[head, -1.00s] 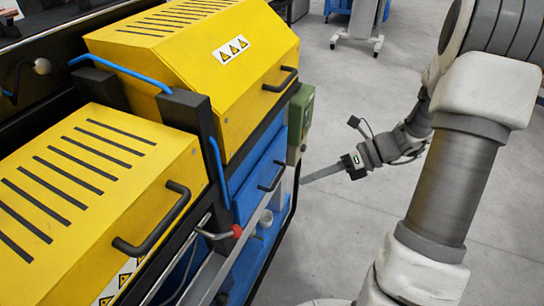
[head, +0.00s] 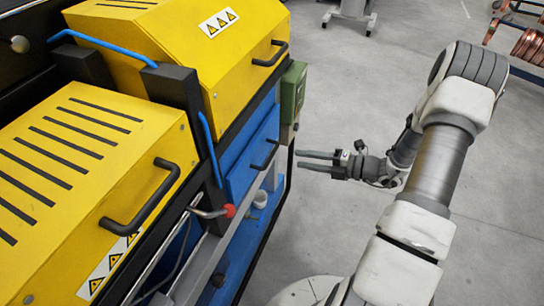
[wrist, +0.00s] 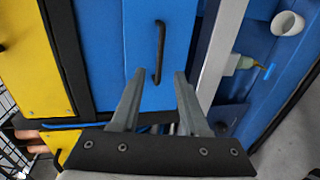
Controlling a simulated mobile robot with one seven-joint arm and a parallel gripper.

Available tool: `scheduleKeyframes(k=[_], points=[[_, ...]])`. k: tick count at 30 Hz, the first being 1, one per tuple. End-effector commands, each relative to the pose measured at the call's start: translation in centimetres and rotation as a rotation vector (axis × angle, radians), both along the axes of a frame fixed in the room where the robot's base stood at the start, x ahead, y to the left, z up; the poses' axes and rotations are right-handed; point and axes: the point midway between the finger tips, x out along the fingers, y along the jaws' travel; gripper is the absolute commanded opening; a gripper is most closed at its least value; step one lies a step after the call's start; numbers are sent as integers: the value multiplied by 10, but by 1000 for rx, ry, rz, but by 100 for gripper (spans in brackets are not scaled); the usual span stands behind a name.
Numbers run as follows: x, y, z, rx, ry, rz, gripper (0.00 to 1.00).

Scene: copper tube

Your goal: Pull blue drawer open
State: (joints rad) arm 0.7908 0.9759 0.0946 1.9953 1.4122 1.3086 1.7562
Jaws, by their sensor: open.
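The blue drawer (head: 248,158) is a blue front panel in the side of the yellow and blue machine, below the far yellow cover. Its black bar handle (head: 264,155) shows at its right side in the head view. In the wrist view the drawer front (wrist: 128,50) fills the upper middle, with the handle (wrist: 160,52) upright ahead of my fingertips. The drawer appears shut. My gripper (head: 300,161) is open and empty, to the right of the handle in the head view and apart from it. In the wrist view my gripper's two fingers (wrist: 160,74) point at the handle's lower end.
A green box (head: 293,92) is fixed to the machine above my gripper. A grey rail (wrist: 222,55) runs beside the drawer, with a white cup (wrist: 287,23) beyond it. A red-knobbed lever (head: 229,211) sticks out nearby.

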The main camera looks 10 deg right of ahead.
Motion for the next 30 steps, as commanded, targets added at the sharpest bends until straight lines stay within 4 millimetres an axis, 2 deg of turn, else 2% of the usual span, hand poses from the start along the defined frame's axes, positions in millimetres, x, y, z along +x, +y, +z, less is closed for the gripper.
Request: scheduleKeyframes(k=[1,7,15,28,30], points=[[7,11,-5,1,-1,4,45],[31,45,-14,-1,-1,5,45],[55,77,-21,-1,-2,3,45],[61,84,-22,-2,-1,0,45],[61,84,-22,-2,-1,0,32]])
